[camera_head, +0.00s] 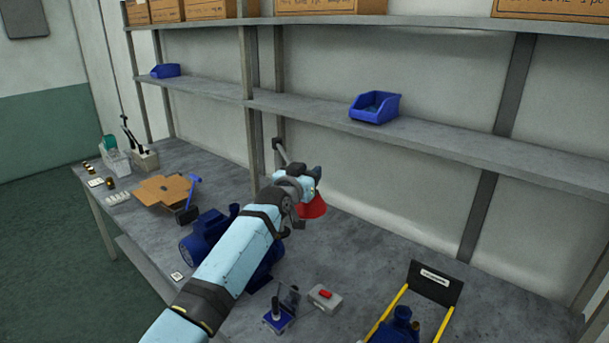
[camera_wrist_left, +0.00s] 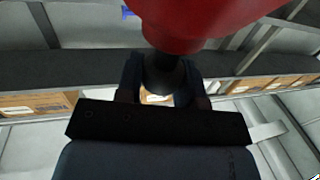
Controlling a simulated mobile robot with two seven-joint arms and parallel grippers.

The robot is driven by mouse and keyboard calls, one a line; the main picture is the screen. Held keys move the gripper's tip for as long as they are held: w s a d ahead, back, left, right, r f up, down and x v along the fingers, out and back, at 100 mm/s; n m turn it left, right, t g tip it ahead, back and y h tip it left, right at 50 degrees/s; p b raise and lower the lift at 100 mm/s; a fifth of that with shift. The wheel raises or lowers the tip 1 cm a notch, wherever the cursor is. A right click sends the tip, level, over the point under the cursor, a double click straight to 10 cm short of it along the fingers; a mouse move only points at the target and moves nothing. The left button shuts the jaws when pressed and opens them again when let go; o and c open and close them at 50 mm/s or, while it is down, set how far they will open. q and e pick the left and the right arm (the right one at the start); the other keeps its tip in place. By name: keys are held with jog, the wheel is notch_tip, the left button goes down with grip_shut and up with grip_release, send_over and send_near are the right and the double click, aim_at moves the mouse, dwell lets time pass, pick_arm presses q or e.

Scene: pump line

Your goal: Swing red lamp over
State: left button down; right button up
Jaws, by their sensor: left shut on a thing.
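The red lamp (camera_head: 313,206) shows as a red shade at the end of my left arm in the head view, above the workbench. It fills the top middle of the left wrist view (camera_wrist_left: 205,22). My left gripper (camera_head: 299,190) is shut on the lamp's dark neck just by the red shade; its two fingers show on either side of that neck in the left wrist view (camera_wrist_left: 160,80). A grey lamp arm (camera_head: 280,152) rises behind my gripper. Most of the lamp's stem and its mount are hidden by my gripper and arm. My right gripper is not in view.
A blue motor or pump (camera_head: 207,232) stands on the workbench (camera_head: 385,258), partly behind my left arm. A grey box with a red button (camera_head: 325,297) and a yellow-railed stand (camera_head: 435,285) are at the front. Blue bins (camera_head: 375,107) sit on the shelf above. Bench right of the lamp is clear.

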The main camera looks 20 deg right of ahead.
pick_arm(q)
jog(key=shift+d, duration=0.15)
dwell(0.3)
jog(key=c, duration=0.7)
grip_release()
jog(key=shift+c, duration=0.2)
jog(key=shift+s, duration=0.15)
jog(key=b+v, duration=0.1)
jog(key=v, duration=1.2)
jog(key=shift+s+a, duration=0.2)
jog(key=shift+s, duration=0.1)
